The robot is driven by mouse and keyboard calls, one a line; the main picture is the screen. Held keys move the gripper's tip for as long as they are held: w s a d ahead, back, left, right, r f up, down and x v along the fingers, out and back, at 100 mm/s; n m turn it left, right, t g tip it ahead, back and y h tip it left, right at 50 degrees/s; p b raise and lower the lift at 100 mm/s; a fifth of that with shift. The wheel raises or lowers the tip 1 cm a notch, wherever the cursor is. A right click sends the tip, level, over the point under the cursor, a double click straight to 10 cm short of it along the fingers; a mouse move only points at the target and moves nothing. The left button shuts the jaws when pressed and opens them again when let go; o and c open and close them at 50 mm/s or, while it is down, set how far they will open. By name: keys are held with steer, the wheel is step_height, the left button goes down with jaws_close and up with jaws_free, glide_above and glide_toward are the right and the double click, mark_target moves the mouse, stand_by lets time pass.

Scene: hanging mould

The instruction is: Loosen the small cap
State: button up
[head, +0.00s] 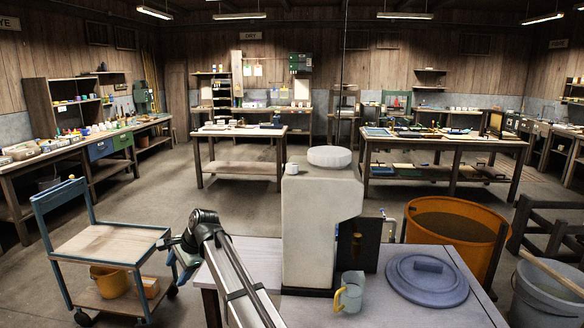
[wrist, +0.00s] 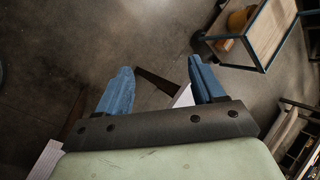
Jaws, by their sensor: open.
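A tall pale block (head: 312,232) stands on the near table. A large white ribbed round cap (head: 329,156) sits on its top. A much smaller pale cap-like piece (head: 292,169) sits at the block's upper left; its details are too small to tell. My gripper (wrist: 160,86) has its two blue fingers spread with nothing between them, over floor and a table edge. In the head view my gripper (head: 184,262) is low at the left, beside the table's left edge and well apart from the block. Neither cap shows in the wrist view.
A grey pitcher with a yellow handle (head: 349,292) and a round blue-grey lid (head: 427,279) rest on the near table (head: 385,312). A blue-framed cart (head: 105,240) stands left of my gripper. An orange tub (head: 455,235) stands beyond the table's right side.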

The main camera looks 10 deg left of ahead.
steer(key=w+d+r+t+h, duration=0.5)
steer(key=w+r+h, duration=0.15)
steer(key=w, duration=0.35)
steer(key=m+t+h, duration=0.3)
steer(key=m+h, duration=0.2)
steer(key=h, duration=1.1)
glide_toward(292, 165)
steer(key=x, duration=1)
steer(key=shift+w+f, duration=0.2)
steer(key=shift+f, duration=0.1)
steer(key=shift+c, duration=0.4)
steer(key=c, duration=0.9)
steer(key=shift+o, duration=0.2)
